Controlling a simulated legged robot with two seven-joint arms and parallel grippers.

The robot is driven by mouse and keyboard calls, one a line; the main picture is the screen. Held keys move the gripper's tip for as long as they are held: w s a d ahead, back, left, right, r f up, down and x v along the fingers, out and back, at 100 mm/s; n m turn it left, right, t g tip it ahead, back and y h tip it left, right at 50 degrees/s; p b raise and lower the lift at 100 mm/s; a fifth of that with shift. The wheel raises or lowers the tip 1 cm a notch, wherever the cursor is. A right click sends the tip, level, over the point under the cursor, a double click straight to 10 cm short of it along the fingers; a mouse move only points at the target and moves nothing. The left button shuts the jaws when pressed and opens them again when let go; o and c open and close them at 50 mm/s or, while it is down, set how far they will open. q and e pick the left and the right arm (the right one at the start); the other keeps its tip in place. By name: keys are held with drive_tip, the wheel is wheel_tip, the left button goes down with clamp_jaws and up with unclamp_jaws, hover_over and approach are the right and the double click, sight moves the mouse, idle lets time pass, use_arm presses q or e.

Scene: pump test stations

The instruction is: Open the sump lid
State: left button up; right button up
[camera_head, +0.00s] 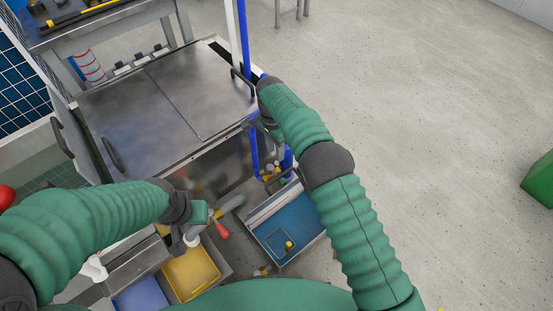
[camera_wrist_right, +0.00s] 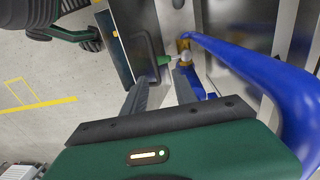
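The steel sump (camera_head: 190,165) has a flat metal top at the upper left of the head view. A seam divides the top into two panels. The right panel (camera_head: 205,90) lies flat and has a dark handle (camera_head: 243,80) near its right edge. The left panel (camera_head: 125,115) has a dark handle (camera_head: 112,155). My right gripper (camera_head: 267,128) is beside the sump's right side, partly hidden by its arm. In the right wrist view its fingers (camera_wrist_right: 162,92) are apart and empty, with a dark handle (camera_wrist_right: 149,48) beyond them. My left gripper (camera_head: 190,228) hangs over the bins, its fingers unclear.
Blue pipes (camera_head: 254,150) and a white post (camera_head: 231,25) stand close to the sump's right side. Blue hose (camera_wrist_right: 255,75) fills the wrist view's right. A blue-floored tray (camera_head: 262,226) and a yellow bin (camera_head: 190,272) lie below.

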wheel_tip(320, 180, up, 4)
drive_tip(key=shift+w+a+f+p, duration=0.1)
drive_tip(key=shift+p, duration=0.25)
drive_tip(key=s+d+r+n+t, duration=0.2)
drive_tip(key=s+d+r+n, duration=0.3)
drive_tip(key=d, duration=0.6)
drive_tip(key=s+d+r+n+t, duration=0.1)
drive_tip(key=s+d+n, duration=0.25)
drive_tip(key=s, duration=0.75)
drive_tip(key=s+d+n+t, duration=0.15)
drive_tip(key=s+d, duration=0.35)
drive_tip(key=s, duration=0.6)
wheel_tip(320, 180, up, 25)
drive_tip(key=g+p, duration=0.1)
drive_tip(key=p, duration=2.4)
drive_tip(key=shift+w+a+y+p, duration=0.2)
drive_tip(key=shift+y+p, duration=0.1)
drive_tip(key=shift+p, duration=0.1)
